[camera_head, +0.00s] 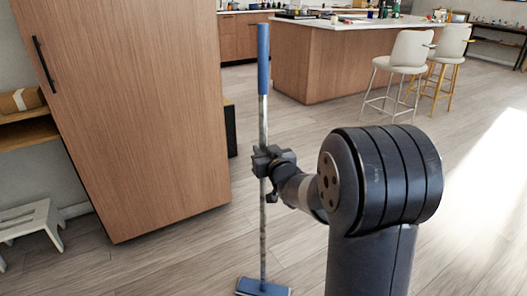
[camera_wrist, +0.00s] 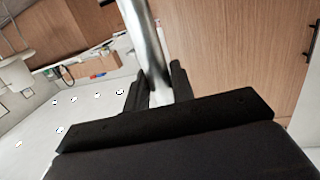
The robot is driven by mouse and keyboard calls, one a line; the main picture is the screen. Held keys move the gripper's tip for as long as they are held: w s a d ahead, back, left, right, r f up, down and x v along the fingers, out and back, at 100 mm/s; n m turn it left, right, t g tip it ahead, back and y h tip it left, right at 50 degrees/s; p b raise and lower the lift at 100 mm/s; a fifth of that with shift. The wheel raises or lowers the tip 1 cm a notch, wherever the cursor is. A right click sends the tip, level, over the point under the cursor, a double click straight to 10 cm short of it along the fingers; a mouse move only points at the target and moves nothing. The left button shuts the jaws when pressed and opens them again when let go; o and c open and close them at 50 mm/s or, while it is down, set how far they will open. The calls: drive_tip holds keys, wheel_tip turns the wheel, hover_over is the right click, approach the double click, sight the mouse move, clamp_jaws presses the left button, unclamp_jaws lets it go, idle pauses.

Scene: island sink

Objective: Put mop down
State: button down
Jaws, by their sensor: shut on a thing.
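The mop (camera_head: 263,112) stands upright in the head view, with a blue grip at the top, a thin metal pole and a flat blue head (camera_head: 263,287) low at the bottom edge of the picture. My gripper (camera_head: 267,163) is shut around the pole, a little below its middle. In the wrist view the silver mop pole (camera_wrist: 147,45) runs down between the two dark fingers of my gripper (camera_wrist: 155,92). The mop head is near or on the wooden floor; I cannot tell whether it touches.
A tall wooden cabinet (camera_head: 135,110) stands close on the left, with a white step stool (camera_head: 32,222) beside it. A kitchen island (camera_head: 318,65) with two white stools (camera_head: 408,50) is at the back. The wooden floor (camera_head: 270,120) between is clear.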

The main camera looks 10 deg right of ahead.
drive_tip(key=c, duration=1.2)
unclamp_jaws()
drive_tip(key=shift+r, duration=0.1)
drive_tip(key=s+d+r+p, duration=0.1)
drive_tip(key=s+p, duration=0.1)
drive_tip(key=s, duration=1)
drive_tip(key=shift+d, duration=0.4)
